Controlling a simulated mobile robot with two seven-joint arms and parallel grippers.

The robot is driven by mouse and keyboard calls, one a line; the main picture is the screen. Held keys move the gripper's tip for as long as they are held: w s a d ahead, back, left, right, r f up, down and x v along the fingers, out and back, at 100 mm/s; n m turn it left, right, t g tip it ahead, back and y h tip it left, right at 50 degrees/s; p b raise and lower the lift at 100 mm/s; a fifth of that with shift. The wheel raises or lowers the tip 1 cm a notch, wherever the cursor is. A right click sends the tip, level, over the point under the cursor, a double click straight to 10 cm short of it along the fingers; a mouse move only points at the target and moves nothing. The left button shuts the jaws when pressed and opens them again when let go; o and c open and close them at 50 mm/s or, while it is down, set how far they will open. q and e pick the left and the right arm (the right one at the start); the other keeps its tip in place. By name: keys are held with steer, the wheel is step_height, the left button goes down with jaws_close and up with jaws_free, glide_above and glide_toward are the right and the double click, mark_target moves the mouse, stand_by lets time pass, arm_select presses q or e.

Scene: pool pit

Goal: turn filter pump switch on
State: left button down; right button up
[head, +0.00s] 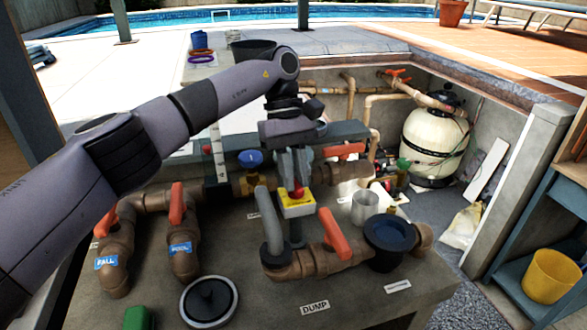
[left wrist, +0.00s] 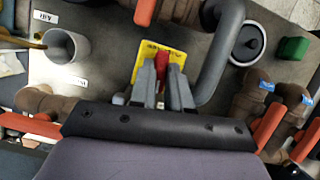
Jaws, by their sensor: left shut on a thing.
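The yellow switch box (head: 297,208) stands on a post above the grey bench, beside a grey curved pipe. Its red switch (head: 297,191) is mostly covered by my fingers. My left gripper (head: 296,187) reaches down from above and is shut on the red switch. In the left wrist view the yellow switch plate (left wrist: 147,60) lies beyond the two grey fingers (left wrist: 163,75), with the red switch (left wrist: 171,72) between them. The plate's small writing is too blurred to read, and I cannot tell the switch's position. My right gripper is not in view.
Brown pipes with orange valve handles (head: 334,234) (head: 177,204) stand close around the switch. The cream filter tank (head: 434,143) is behind right. Bare bench shows at the front.

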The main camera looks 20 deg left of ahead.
arm_select(q)
steer(key=shift+s+d+f+m+g, duration=0.1)
steer(key=shift+f+m+g, duration=0.2)
steer(key=shift+m, duration=0.4)
steer(key=shift+y, duration=0.3)
steer(key=c, duration=1.1)
jaws_free()
steer(key=shift+r, duration=0.15)
